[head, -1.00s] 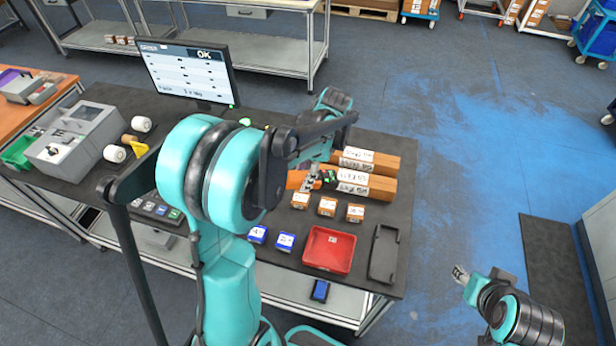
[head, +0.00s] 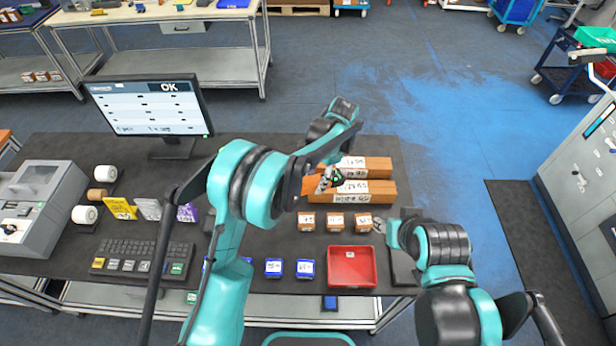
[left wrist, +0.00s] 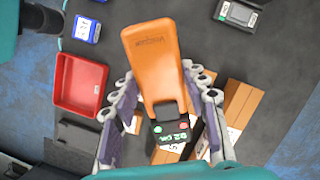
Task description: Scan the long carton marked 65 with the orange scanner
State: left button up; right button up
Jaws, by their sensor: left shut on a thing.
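My left gripper (head: 328,182) is shut on the orange scanner (left wrist: 151,60), which lies between its fingers in the left wrist view. The scanner's dark end has a small lit screen (left wrist: 171,131) with green and red buttons. Two long brown cartons lie side by side on the table: a back one (head: 378,166) and a front one (head: 380,190). Both have white labels, too small to read surely. The scanner is above or beside their left part; I cannot tell if it touches. My right gripper (head: 379,225) is by the small boxes; its fingers are too small to judge.
Three small brown boxes (head: 336,221) stand in front of the cartons. A red tray (head: 351,267), blue boxes (head: 305,268) and a dark tray (head: 402,268) are nearer. The monitor (head: 150,105) shows OK. A keyboard (head: 143,258) lies left.

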aim_at(315, 181)
pick_arm(q)
notch_tip(315, 181, down, 4)
jog(key=shift+a+f+b, duration=0.1)
jog(key=shift+f+b, duration=0.1)
jog(key=shift+b, duration=0.75)
jog(key=shift+f, duration=0.75)
notch_tip(315, 181, up, 12)
jog(key=p, duration=0.5)
jog(key=shift+r+p, duration=0.1)
jog(key=shift+p, duration=0.25)
